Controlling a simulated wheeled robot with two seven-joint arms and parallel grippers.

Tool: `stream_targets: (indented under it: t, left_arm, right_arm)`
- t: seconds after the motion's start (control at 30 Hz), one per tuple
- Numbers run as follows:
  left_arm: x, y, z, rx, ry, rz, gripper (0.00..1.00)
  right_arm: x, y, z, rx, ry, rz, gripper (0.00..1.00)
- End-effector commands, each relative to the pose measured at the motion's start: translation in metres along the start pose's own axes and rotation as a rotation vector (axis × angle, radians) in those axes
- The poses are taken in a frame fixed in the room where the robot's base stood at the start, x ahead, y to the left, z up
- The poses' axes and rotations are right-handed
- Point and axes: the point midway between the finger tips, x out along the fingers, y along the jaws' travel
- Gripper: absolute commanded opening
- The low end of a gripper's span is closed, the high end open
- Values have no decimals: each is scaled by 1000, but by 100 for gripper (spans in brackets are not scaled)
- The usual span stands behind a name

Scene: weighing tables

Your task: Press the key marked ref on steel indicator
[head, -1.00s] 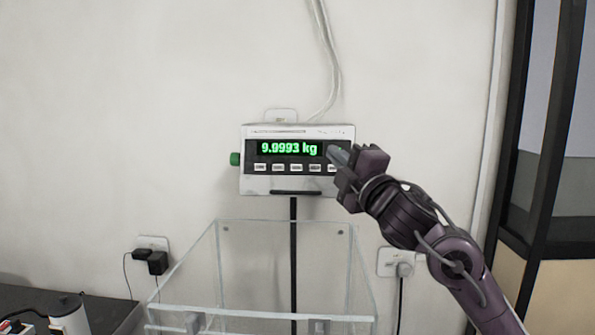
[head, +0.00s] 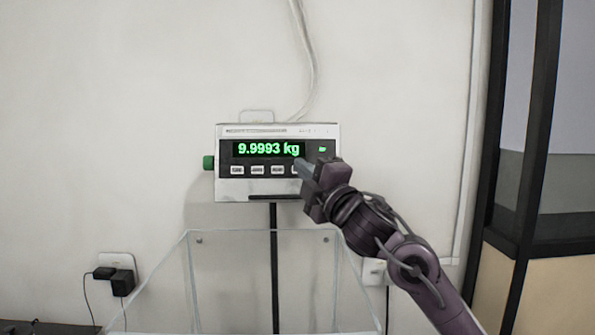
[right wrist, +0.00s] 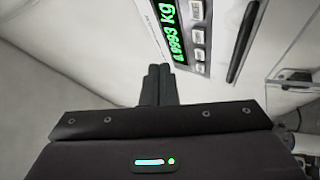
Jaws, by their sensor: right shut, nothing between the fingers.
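My right gripper (head: 301,166) is shut and empty. Its fingertips are in front of the right part of the key row and cover part of it; I cannot tell whether they touch. In the right wrist view the shut fingers (right wrist: 159,84) point toward the indicator (right wrist: 226,25), which appears turned on its side. My left gripper is not in view.
A clear open-topped box (head: 185,285) stands below the indicator, in front of a black post (head: 274,260). Black plugs (head: 121,281) sit in a wall socket at left. A dark-framed glazed panel (head: 530,130) stands at right. The wall left of the indicator is free.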

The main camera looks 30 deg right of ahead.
Motion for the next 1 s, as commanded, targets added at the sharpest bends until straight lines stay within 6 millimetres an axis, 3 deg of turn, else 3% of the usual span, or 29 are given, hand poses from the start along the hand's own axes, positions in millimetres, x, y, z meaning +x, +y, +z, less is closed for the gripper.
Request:
stream_targets:
  t: [0.13, 0.43, 1.0]
  left_arm:
    - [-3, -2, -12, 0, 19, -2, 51]
    - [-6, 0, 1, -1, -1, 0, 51]
    - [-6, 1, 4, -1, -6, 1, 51]
  right_arm:
    - [16, -10, 12, 2, -2, 0, 0]
    - [40, -28, 29, 0, -1, 0, 0]
    - [46, -34, 34, 0, -1, 1, 0]
